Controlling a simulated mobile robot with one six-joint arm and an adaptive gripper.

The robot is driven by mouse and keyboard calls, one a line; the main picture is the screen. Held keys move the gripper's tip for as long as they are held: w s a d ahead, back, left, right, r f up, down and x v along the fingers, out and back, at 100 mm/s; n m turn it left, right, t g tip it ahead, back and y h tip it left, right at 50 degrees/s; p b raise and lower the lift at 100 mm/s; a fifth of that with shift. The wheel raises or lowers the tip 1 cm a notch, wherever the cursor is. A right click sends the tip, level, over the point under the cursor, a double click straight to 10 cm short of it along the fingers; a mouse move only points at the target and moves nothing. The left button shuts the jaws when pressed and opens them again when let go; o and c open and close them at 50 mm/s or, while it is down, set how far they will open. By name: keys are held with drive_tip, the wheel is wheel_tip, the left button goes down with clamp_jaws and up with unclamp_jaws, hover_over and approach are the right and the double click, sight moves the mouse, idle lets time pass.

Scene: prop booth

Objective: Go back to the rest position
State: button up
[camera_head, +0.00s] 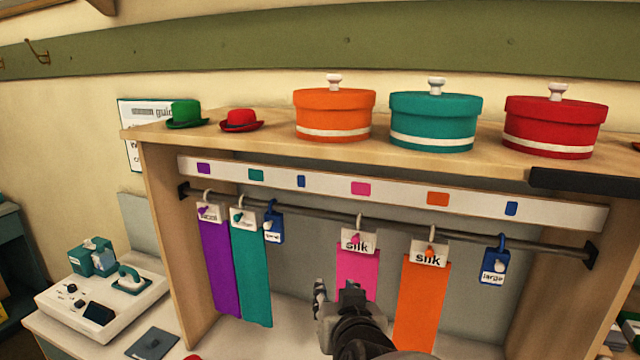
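My gripper (336,288) is at the bottom middle of the head view, in front of the lower part of the rail unit. Its two fingertips stand apart and I see nothing between them. It overlaps the lower end of the pink silk strip (357,262) in the picture; I cannot tell how far apart they are in depth. The orange silk strip (424,298) hangs to the right of the gripper. The teal strip (250,270) and purple strip (217,265) hang to its left.
The dark rail (390,226) also carries blue tags (494,267). The wooden shelf (270,128) above holds orange (334,112), teal (434,118) and red (553,124) round boxes and two small hats (241,120). A white console (100,300) stands at left.

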drive_tip(key=s+d+f+g, duration=0.2)
drive_tip(key=s+d+g, duration=0.1)
drive_tip(key=s, duration=0.5)
drive_tip(key=s+d+f+g+h+b, duration=0.1)
drive_tip(key=s+d+f+g, duration=0.1)
drive_tip(key=s, duration=0.6)
drive_tip(key=s+d+f+g+b, duration=0.1)
drive_tip(key=s+d+f+g, duration=0.1)
drive_tip(key=s+d, duration=0.4)
drive_tip(key=s+g, duration=0.1)
drive_tip(key=s, duration=0.2)
drive_tip(key=shift+f+g+h, duration=0.3)
drive_tip(key=shift+f+g, duration=0.05)
drive_tip(key=shift+g, duration=0.05)
